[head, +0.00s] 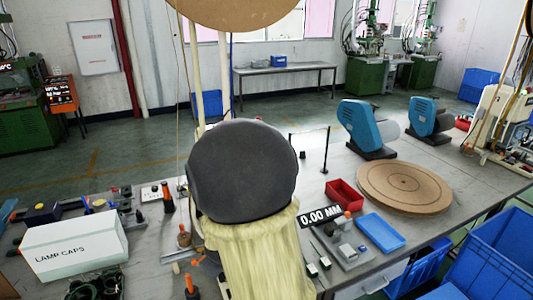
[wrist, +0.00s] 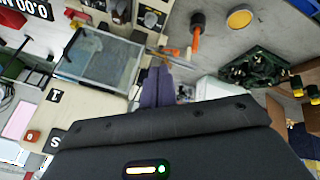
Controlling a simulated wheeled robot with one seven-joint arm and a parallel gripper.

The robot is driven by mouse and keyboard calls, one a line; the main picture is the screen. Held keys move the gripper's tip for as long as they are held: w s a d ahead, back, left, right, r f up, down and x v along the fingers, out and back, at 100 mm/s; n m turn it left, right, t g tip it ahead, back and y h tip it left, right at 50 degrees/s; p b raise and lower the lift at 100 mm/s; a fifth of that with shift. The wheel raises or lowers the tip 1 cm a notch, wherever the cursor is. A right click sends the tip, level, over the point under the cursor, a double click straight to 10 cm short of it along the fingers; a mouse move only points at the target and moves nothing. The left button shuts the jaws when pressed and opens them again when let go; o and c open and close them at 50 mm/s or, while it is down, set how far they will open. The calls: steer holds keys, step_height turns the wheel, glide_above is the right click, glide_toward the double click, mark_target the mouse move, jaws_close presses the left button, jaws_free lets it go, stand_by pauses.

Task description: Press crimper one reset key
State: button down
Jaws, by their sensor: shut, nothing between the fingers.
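My gripper (wrist: 157,74) shows in the wrist view as two dark purple fingers held together, with nothing between them. The fingers lie over a beige board, just right of a glass-topped box (wrist: 100,58). A small red key or button (wrist: 32,136) sits at the lower left, near black labels reading "1" and "S". I cannot tell whether it is the crimper one reset key. The gripper is apart from it. In the head view my arm's dark round joint and cream sleeve hide the gripper and the bench behind them.
Two blue machines (head: 364,126) (head: 426,116) stand on the bench at right, behind a brown round board (head: 404,188). A red bin (head: 344,194), blue tray (head: 380,233) and white LAMP CAPS box (head: 75,246) surround my arm.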

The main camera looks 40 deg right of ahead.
steer(key=w+d+r+n+t+h+p, duration=0.1)
steer(key=d+r+n+h+p, duration=0.3)
steer(key=d, duration=0.7)
steer(key=w+d+r+n+t+h+p, duration=0.1)
steer(key=w+d+r+n+h+p, duration=0.2)
steer(key=d, duration=0.8)
step_height(320, 180, up, 6)
steer(key=n+h, duration=0.2)
steer(key=h, duration=0.2)
steer(key=shift+d+p, duration=0.35)
steer(key=shift+d, duration=0.05)
steer(key=shift+f, duration=0.1)
steer(key=w+d+p, duration=0.1)
steer(key=w+d, duration=0.1)
steer(key=w, duration=0.6)
steer(key=shift+w+p, duration=0.3)
steer(key=shift+p, duration=0.1)
steer(key=shift+w, duration=0.1)
steer(key=shift+w+d+p, duration=0.1)
steer(key=shift+w+p, duration=0.2)
steer(key=shift+p, duration=0.05)
